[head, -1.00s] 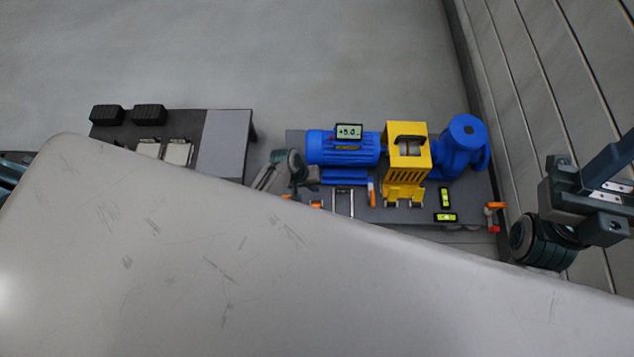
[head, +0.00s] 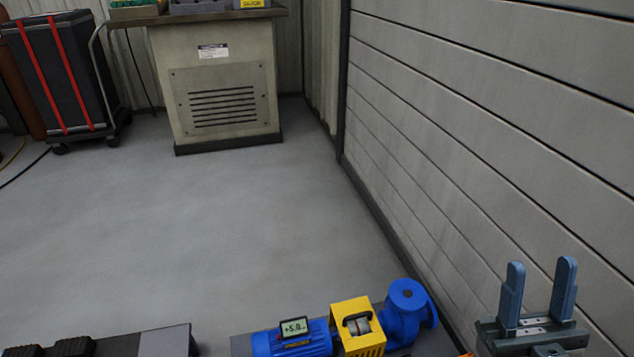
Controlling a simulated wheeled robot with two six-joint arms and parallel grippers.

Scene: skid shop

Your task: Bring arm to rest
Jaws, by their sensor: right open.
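My right gripper (head: 538,290) shows at the lower right of the head view. Its two blue fingers point up and stand apart, with nothing between them. It is to the right of the pump skid, in front of the panelled wall. My left gripper is not in view.
A blue motor (head: 291,339) with a small display (head: 294,327), a yellow guard (head: 358,327) and a blue pump (head: 407,312) sit at the bottom edge. A dark bench (head: 165,342) is at lower left. A grey wall (head: 500,130) runs along the right. The floor beyond is clear up to a cabinet (head: 222,85) and a strapped black case (head: 62,75).

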